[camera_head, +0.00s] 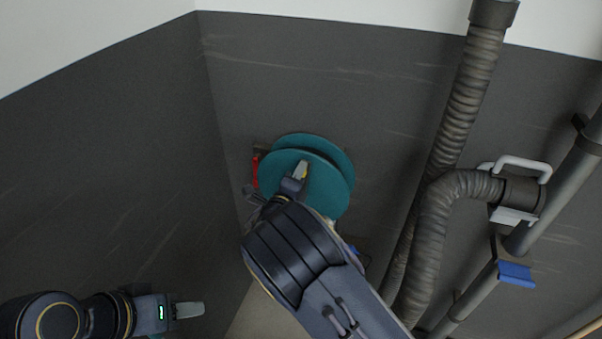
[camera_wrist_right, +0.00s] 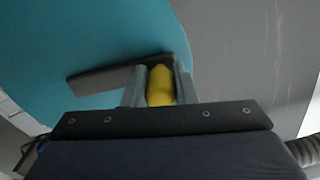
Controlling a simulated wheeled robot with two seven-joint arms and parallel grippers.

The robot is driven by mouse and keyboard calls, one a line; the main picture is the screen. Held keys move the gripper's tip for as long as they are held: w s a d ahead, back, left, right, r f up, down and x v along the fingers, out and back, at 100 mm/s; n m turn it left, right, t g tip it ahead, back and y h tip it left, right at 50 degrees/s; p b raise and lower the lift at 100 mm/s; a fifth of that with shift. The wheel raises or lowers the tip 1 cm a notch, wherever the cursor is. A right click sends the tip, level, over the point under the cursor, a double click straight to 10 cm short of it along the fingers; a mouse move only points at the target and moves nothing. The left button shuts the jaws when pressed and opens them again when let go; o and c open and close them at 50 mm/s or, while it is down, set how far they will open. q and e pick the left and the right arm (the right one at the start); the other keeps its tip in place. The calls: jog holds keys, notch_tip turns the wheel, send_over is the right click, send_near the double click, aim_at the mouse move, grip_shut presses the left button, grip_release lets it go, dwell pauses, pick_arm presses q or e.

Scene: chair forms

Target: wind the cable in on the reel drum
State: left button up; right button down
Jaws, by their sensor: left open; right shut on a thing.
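The teal reel drum (camera_head: 335,190) has two round flanges and is mounted by the dark wall. It also fills the upper left of the right wrist view (camera_wrist_right: 100,45). My right gripper (camera_head: 301,170) is in front of the drum, shut on its yellow crank knob (camera_wrist_right: 160,86). A dark crank arm (camera_wrist_right: 105,77) runs left from the knob across the drum's face. My left gripper (camera_head: 189,310) is open and empty at the lower left, well apart from the drum. The cable cannot be made out clearly; my right arm hides the area below the drum.
A red piece (camera_head: 255,171) is at the drum's left edge. A thick ribbed hose (camera_head: 464,100) and a bent hose with a white handle (camera_head: 522,165) stand to the right. A pipe carries a blue tag (camera_head: 516,273). The left wall is bare.

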jog(key=shift+a, duration=0.25)
jog(key=c, duration=1.2)
grip_release()
jog(key=b+v, duration=0.2)
jog(key=v, duration=0.5)
jog(key=shift+s, duration=0.35)
